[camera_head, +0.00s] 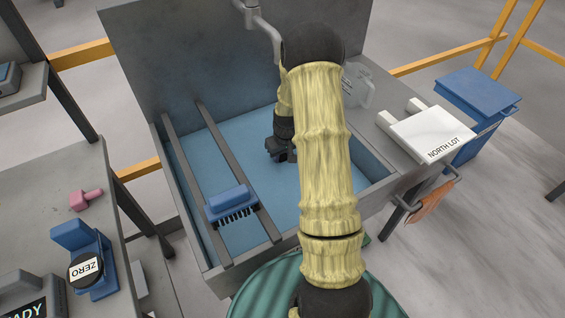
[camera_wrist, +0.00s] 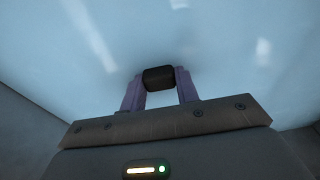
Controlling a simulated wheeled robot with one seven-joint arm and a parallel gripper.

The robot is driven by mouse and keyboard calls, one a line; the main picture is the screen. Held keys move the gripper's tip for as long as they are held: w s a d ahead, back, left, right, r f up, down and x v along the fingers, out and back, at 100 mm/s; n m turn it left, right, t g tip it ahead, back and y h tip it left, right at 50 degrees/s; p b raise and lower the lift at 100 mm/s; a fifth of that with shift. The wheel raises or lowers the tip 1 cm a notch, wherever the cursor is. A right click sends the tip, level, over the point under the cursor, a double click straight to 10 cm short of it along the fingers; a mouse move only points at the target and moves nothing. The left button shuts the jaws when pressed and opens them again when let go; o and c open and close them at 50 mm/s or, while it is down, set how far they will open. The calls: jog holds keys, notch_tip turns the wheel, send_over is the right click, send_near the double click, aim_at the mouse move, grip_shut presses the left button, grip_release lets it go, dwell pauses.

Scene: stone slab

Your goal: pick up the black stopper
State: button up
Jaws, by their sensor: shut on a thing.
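The black stopper (camera_wrist: 159,77) is a small dark block between the two purple fingertips in the wrist view. My gripper (camera_wrist: 160,84) is shut on it, with a finger at its left and right sides. The blue floor of the basin (camera_head: 228,145) fills the background behind it. In the head view, my gripper (camera_head: 280,152) is a dark shape over the basin, partly hidden by my arm. I cannot make out the stopper in that view. I cannot tell whether it touches the basin floor.
Two dark rails (camera_head: 186,157) cross the basin's left side, with a blue brush (camera_head: 230,202) on them. A faucet (camera_head: 262,22) reaches over the back. A clear jug (camera_head: 357,86) and a white North Lot box (camera_head: 432,134) are on the right. The left bench holds a pink object (camera_head: 86,199).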

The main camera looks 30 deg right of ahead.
aim_at(283, 155)
notch_tip(283, 155, up, 6)
jog(key=shift+r, duration=0.1)
dwell(1.4)
